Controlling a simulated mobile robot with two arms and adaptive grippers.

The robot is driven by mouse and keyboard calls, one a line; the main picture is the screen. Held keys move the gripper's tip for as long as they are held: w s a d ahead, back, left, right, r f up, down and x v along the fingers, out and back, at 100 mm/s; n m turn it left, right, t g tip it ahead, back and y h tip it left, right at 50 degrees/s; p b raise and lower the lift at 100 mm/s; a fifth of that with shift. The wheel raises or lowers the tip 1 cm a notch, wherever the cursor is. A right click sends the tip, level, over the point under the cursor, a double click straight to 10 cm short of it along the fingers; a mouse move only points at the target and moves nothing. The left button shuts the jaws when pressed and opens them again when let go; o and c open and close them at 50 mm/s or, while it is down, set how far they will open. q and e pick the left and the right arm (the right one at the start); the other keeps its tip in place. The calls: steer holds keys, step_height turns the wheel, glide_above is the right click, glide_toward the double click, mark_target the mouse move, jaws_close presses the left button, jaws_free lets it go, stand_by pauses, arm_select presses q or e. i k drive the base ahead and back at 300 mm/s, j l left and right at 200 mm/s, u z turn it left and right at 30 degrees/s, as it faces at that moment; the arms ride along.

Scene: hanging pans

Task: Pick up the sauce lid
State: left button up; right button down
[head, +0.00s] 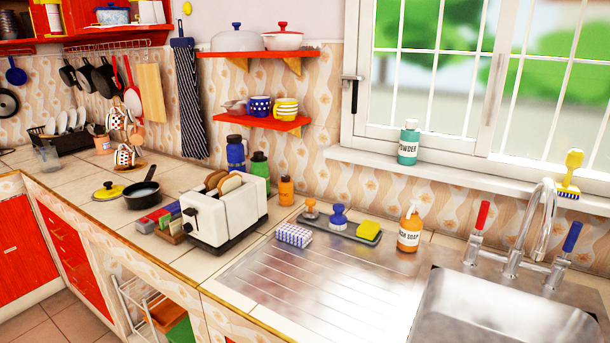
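A yellow lid (108,190) with a dark knob lies on the tiled counter at the left, near the counter's front edge. I take it for the sauce lid. A small dark saucepan (142,198) stands just to its right, uncovered, its black handle pointing up and to the back. The lid lies apart from the pan's opening, beside it. Neither of my grippers shows in the head view.
A white toaster (225,212) with bread slices stands right of the pan, with small coloured boxes (158,219) between them. A mug stand (126,148) is behind the lid. The metal sink (500,312) is at the right. Counter (75,180) left of the lid is clear.

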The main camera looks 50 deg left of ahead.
mark_target(111, 192)
steer(key=u, duration=2.6)
steer(key=i, duration=0.1)
